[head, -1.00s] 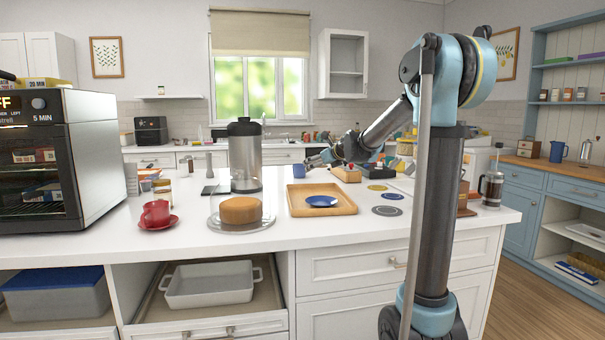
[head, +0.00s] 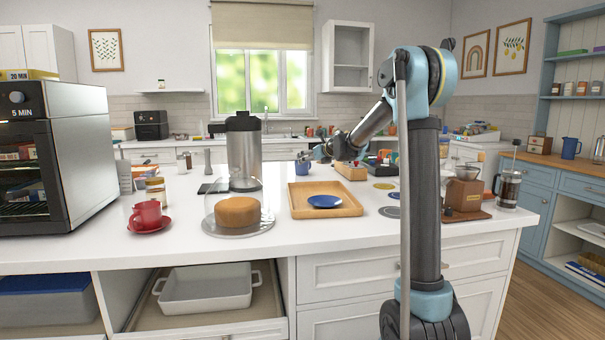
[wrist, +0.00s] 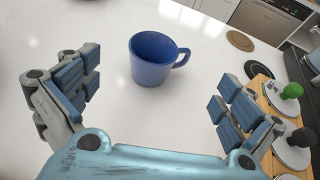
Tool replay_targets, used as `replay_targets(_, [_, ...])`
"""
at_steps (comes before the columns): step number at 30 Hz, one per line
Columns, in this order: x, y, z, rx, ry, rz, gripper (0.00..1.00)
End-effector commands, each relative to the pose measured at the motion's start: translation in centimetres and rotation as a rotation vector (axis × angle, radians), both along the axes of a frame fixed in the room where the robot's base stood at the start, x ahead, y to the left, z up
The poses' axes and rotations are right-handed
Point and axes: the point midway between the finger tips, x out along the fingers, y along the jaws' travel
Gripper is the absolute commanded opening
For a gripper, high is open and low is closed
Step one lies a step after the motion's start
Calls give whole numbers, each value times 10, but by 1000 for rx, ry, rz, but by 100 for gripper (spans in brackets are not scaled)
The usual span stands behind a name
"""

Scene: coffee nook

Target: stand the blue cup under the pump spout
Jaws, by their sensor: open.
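The blue cup (head: 302,168) stands upright on the white counter, beyond the wooden tray and right of the pump pot. In the wrist view the cup (wrist: 150,65) shows its open top, with its handle to the right. My gripper (head: 311,156) is just above and beside it in the head view. In the wrist view my gripper (wrist: 156,92) is open and empty, its fingers spread wide on either side with the cup ahead between them, untouched. The pump pot (head: 243,152) is a steel cylinder with a black top.
A domed cake stand (head: 213,227), a red cup (head: 146,214) and an oven (head: 85,140) are left. A wooden rack (wrist: 271,98) with knobbed tools lies right of my gripper.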

Motion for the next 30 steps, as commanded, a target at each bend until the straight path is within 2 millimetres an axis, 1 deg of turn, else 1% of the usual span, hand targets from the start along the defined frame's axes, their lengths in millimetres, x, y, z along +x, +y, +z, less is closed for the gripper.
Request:
replay_targets(3, [14,9,-6,0,0,1,100])
replay_targets(9, [31,18,-15,-1,0,0,100])
replay_targets(17, [40,23,-19,0,0,-1,100])
replay_targets(24, [64,36,-25,-1,-2,-1,100])
replay_targets(30, [78,45,-32,0,0,-1,100])
